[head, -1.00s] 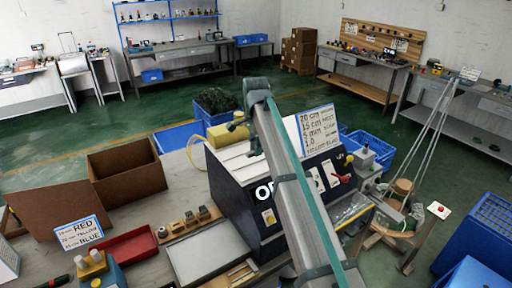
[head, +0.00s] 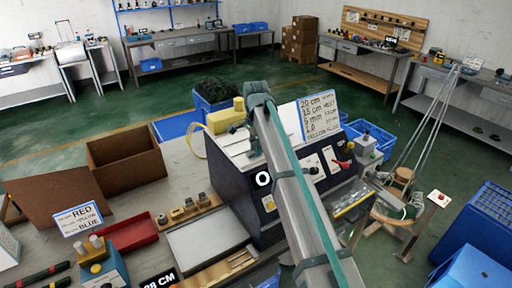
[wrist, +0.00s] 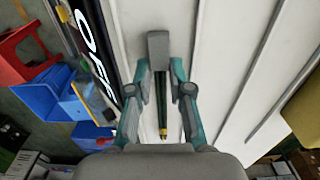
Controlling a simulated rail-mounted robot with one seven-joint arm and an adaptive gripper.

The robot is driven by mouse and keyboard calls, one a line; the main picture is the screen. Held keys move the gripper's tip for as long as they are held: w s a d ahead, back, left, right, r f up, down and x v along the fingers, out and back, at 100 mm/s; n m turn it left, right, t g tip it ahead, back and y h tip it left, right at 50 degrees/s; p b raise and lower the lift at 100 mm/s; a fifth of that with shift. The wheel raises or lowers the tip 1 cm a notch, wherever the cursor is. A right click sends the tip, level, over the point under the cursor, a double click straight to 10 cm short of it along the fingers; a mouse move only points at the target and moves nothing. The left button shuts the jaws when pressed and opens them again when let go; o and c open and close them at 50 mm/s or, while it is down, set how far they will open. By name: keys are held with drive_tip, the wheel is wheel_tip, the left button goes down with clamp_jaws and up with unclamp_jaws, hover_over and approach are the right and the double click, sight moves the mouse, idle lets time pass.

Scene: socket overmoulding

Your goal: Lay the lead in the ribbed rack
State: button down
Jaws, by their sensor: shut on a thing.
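My gripper (wrist: 159,68) is shut on a thin dark lead (wrist: 161,105) in the wrist view. The lead has a brass-coloured tip towards the palm, and a grey block (wrist: 158,45) shows at its other end, between the fingertips. My gripper is over the pale top (wrist: 225,80) of the dark machine, beside its lettered face; their gap is unclear. In the head view my arm hides most of the gripper and the lead. A low wooden piece with slats (head: 222,272) lies at the bottom centre; I cannot tell for certain if it is the ribbed rack.
The dark machine (head: 235,190) stands right of a grey tray (head: 205,245). A wooden strip with round pieces (head: 187,211), a red tray (head: 130,234) and an open brown box (head: 125,165) are to the left. Striped dark rods (head: 38,275) lie at the lower left.

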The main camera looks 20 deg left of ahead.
drive_tip(key=c, duration=1)
unclamp_jaws()
wheel_tip(320, 180, up, 12)
drive_tip(key=shift+s+a, duration=0.1)
drive_tip(key=shift+s, duration=0.05)
